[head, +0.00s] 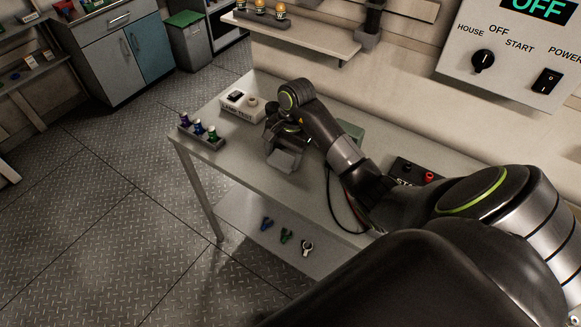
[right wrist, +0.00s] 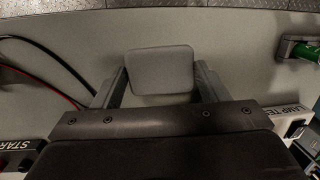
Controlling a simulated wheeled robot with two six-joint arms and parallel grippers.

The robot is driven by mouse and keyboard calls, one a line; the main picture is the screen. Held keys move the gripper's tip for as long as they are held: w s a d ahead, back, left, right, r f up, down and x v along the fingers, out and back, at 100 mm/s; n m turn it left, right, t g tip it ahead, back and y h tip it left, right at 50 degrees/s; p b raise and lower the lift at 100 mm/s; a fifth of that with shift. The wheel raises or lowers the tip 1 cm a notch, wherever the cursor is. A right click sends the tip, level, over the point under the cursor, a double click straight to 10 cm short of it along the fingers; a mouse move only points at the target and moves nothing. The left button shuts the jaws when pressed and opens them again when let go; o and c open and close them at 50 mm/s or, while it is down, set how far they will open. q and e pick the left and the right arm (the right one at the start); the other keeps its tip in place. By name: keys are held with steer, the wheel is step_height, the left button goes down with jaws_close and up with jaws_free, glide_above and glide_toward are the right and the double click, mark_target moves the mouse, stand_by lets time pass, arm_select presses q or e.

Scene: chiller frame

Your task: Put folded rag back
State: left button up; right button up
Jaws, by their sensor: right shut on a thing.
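The folded rag (head: 285,160) is a small grey pad with rounded corners over the middle of the workbench. In the right wrist view the rag (right wrist: 160,70) sits between the two fingers. My right gripper (head: 283,146) is shut on it, and the fingers (right wrist: 161,86) touch its left and right sides. I cannot tell whether the rag rests on the bench or hangs just above it. My left gripper is not in view.
The bench (head: 240,160) holds a lamp test box (head: 240,108), a rack of coloured items (head: 202,136), a greenish box (head: 351,130) behind my arm, and a START box (head: 405,170) with cables nearby. Coloured clips (head: 286,236) lie on the lower shelf. The bench's front left is clear.

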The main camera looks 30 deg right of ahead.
mark_target(292, 156)
steer(key=shift+d+r+m+g, duration=0.4)
steer(key=shift+d+r+g, duration=0.1)
steer(key=shift+d+r, duration=0.6)
steer(key=shift+d+f+h, duration=0.15)
steer(key=shift+d+h, duration=0.05)
steer(key=shift+h, duration=0.1)
step_height(292, 156, down, 5)
steer(key=b, duration=0.5)
steer(key=shift+f, duration=0.1)
steer(key=shift+s+a+f+b, duration=0.1)
steer(key=shift+f+b, duration=0.95)
steer(key=shift+f, duration=0.05)
steer(key=shift+f+p, duration=0.35)
steer(key=shift+p, duration=0.05)
steer(key=shift+f, duration=0.8)
steer(key=o, duration=0.9)
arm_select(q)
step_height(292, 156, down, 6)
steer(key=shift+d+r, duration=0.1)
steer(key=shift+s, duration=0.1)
arm_select(e)
steer(key=shift+r, duration=0.1)
